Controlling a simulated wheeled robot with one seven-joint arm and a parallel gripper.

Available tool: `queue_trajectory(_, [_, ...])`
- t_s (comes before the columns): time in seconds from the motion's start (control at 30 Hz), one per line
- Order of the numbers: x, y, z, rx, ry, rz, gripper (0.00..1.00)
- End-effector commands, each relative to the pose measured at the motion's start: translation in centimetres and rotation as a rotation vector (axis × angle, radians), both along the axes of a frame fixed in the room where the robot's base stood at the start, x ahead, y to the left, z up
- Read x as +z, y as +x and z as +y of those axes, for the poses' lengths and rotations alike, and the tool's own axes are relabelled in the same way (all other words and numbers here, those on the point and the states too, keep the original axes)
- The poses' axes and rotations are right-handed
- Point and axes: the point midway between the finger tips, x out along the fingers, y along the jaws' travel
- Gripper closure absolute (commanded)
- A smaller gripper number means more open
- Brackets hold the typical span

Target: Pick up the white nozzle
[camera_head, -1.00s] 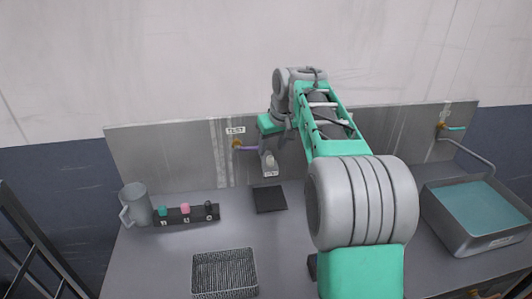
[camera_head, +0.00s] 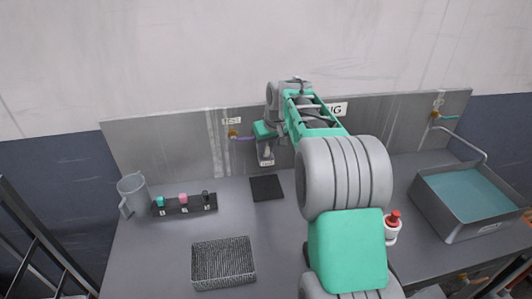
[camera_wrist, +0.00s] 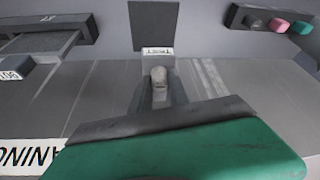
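The white nozzle (camera_head: 266,151) is a small pale piece by the back wall, just above a small white label. In the wrist view the nozzle (camera_wrist: 159,75) shows as a pale rounded tip, with the label reading TEST beyond it. My gripper (camera_wrist: 159,88) has dark grey fingers on either side of the nozzle and appears open around it. Contact between the fingers and the nozzle cannot be made out. In the head view my teal gripper (camera_head: 264,138) is directly above the nozzle and hides its upper part.
A dark square pad (camera_head: 267,188) lies below. A rack (camera_head: 185,205) with teal, pink and black pieces and a jug (camera_head: 133,196) stand left. A mesh basket (camera_head: 224,264) is in front. A water-filled basin (camera_head: 473,230) is right.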

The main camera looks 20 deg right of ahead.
Motion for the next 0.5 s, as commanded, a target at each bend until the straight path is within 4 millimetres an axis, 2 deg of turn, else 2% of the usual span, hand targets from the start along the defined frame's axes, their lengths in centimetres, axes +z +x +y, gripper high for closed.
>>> queue_trajectory(0.03, [0.01,0.0,0.0,0.0,0.0,0.0,0.84])
queue_trajectory(0.23, [0.01,0.0,0.0,0.0,0.0,0.0,1.0])
queue_trajectory(0.5, [0.04,-0.01,-0.01,0.0,0.0,0.0,1.0])
